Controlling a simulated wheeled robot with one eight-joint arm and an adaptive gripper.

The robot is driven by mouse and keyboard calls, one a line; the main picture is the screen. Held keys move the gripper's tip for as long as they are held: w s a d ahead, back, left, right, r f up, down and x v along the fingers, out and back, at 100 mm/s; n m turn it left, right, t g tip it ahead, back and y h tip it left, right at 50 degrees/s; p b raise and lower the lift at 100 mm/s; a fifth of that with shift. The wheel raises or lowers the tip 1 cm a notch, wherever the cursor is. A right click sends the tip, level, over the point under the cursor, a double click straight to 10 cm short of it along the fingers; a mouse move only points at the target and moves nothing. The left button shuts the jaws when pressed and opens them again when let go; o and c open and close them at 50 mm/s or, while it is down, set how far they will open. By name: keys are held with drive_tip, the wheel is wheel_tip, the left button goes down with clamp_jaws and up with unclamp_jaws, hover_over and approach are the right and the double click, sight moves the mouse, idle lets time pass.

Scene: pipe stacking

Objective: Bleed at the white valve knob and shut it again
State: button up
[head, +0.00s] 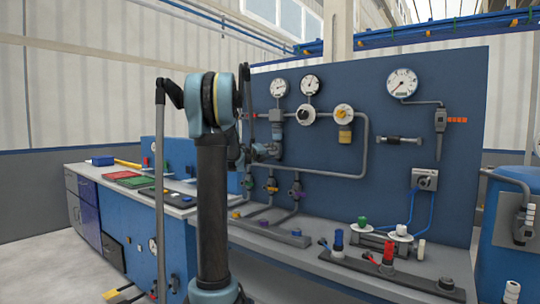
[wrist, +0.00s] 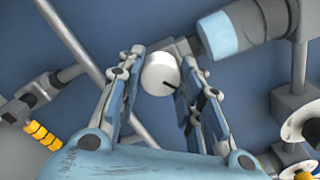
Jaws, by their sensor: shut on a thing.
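The white valve knob (wrist: 158,76) is round, with a dark pointer line across its face, and sits between the two fingers of my gripper (wrist: 161,55) in the wrist view. The fingers lie on either side of it and are shut on it. In the head view my gripper (head: 262,150) is at the left part of the blue panel, partly behind my arm. I cannot make out the gripped knob there. Its stem behind the fingers is mostly hidden.
Gauges (head: 402,83) and two white-faced dials, one with a yellow centre (head: 343,115), are on the blue panel (head: 440,135) to the right. Grey pipes (wrist: 85,50) and a light-blue-banded fitting (wrist: 222,35) run close around my fingers. The bench (head: 290,255) below holds several fittings.

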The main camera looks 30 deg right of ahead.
drive_tip(key=n, duration=1)
drive_tip(key=shift+w+a+f+n, duration=0.1)
drive_tip(key=shift+w+a+n, duration=0.1)
drive_tip(key=shift+n, duration=0.1)
drive_tip(key=shift+s+d, duration=0.1)
idle(0.3)
drive_tip(key=o, duration=1.1)
drive_tip(key=shift+n, duration=0.3)
drive_tip(key=shift+c, duration=0.2)
drive_tip(key=v, duration=1.2)
drive_tip(key=shift+f, duration=0.1)
